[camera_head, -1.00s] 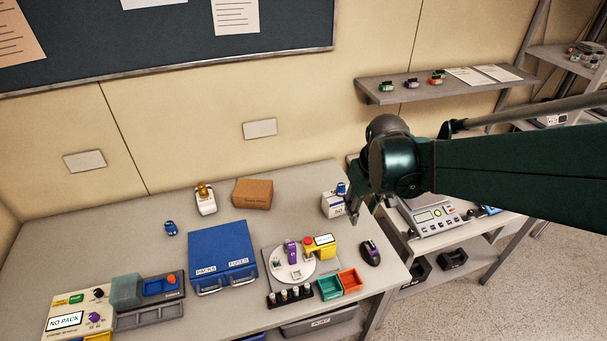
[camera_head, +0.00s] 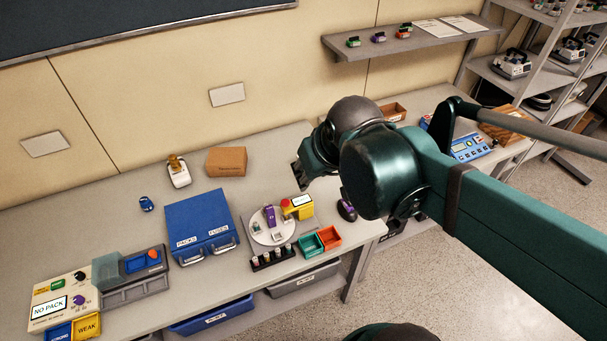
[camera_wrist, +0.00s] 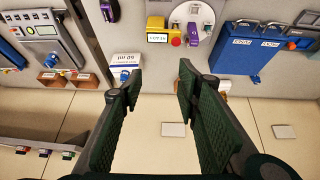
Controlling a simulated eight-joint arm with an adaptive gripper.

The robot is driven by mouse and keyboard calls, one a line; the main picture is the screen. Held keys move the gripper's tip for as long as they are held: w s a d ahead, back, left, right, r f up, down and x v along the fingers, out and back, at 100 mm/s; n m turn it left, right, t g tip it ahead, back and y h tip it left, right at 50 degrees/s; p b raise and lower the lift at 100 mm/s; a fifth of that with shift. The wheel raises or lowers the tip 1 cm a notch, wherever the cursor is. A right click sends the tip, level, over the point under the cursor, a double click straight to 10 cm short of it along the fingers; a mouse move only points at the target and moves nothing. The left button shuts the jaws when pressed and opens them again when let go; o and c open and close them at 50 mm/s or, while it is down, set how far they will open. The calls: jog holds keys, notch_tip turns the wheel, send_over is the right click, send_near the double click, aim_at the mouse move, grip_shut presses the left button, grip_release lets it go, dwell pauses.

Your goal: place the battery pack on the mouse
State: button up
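A dark mouse (camera_head: 345,214) lies near the bench's right end, with a purple part on top. It also shows at the wrist view's top edge (camera_wrist: 107,14). I cannot tell which item is the battery pack. Small candidates are a blue one (camera_head: 146,204) on the bench, a purple one (camera_head: 270,216) on the round white plate, and another blue one (camera_wrist: 124,76) at a white box (camera_wrist: 126,61). My gripper (camera_wrist: 155,84) is open with nothing between its fingers; its fingertips are close to the white box. My arm hides that box in the head view.
A blue case (camera_head: 200,219), a brown box (camera_head: 226,161) and green (camera_head: 310,244) and orange (camera_head: 329,236) bins stand on the bench. A yellow unit with a red button (camera_head: 297,206) is by the round plate (camera_head: 281,235). Small coloured devices sit on the wall shelf (camera_head: 415,41).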

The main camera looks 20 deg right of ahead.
jog(key=shift+t, duration=0.6)
jog(key=shift+s+a+r, duration=0.4)
jog(key=shift+s+a, duration=0.25)
jog(key=shift+a, duration=0.1)
jog(key=shift+s+a+r, duration=0.35)
jog(key=shift+s+a, duration=0.25)
jog(key=shift+a, duration=0.1)
notch_tip(320, 180, down, 8)
jog(key=b, duration=0.7)
jog(key=shift+r+b, duration=0.2)
jog(key=shift+b, duration=0.1)
